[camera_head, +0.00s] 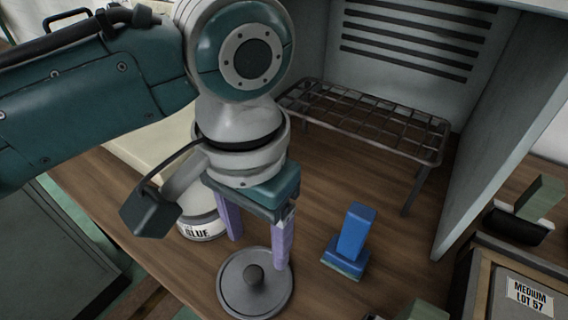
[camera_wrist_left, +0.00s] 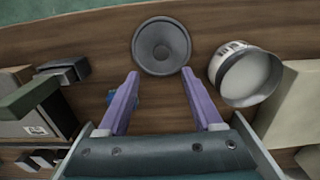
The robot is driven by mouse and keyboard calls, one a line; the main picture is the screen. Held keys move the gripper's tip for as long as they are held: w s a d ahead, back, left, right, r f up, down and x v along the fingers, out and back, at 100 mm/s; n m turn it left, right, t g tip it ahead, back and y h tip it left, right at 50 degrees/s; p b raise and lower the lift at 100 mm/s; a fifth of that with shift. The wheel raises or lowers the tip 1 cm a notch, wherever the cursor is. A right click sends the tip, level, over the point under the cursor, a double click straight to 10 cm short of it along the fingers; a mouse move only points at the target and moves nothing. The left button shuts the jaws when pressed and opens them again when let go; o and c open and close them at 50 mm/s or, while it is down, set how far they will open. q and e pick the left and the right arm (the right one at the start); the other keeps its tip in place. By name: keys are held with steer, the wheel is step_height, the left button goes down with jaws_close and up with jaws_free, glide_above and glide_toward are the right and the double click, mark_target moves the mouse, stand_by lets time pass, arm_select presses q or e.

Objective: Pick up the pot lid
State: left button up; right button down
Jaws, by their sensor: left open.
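The pot lid (camera_head: 262,298) is a round grey disc with a dark knob in its middle. It lies flat on the brown wooden top, near the bottom of the head view. It also shows in the left wrist view (camera_wrist_left: 161,46), just beyond the fingertips. My left gripper (camera_head: 259,254) is open, with its two purple fingers pointing down above and just behind the lid in the head view. Nothing is between the fingers, which show apart in the left wrist view (camera_wrist_left: 160,73). My right gripper is not in view.
A white labelled can (camera_head: 203,227) stands close to my left gripper. A blue block-shaped tool (camera_head: 351,238) stands right of the lid. A dark wire rack (camera_head: 372,120) stands behind, beside a grey panel (camera_head: 490,130). A box labelled MEDIUM LOT 57 (camera_head: 528,298) is at lower right.

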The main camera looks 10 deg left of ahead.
mark_target(253, 272)
arm_select(q)
steer(key=f, duration=0.1)
steer(key=f+b, duration=0.1)
steer(key=f, duration=0.1)
steer(key=s+f, duration=0.1)
steer(key=f, duration=0.1)
steer(key=shift+s+a+f, duration=0.1)
steer(key=shift+a+f, duration=0.15)
steer(key=shift+a, duration=0.15)
steer(key=shift+f, duration=0.4)
steer(key=shift+r, duration=0.1)
jaws_close()
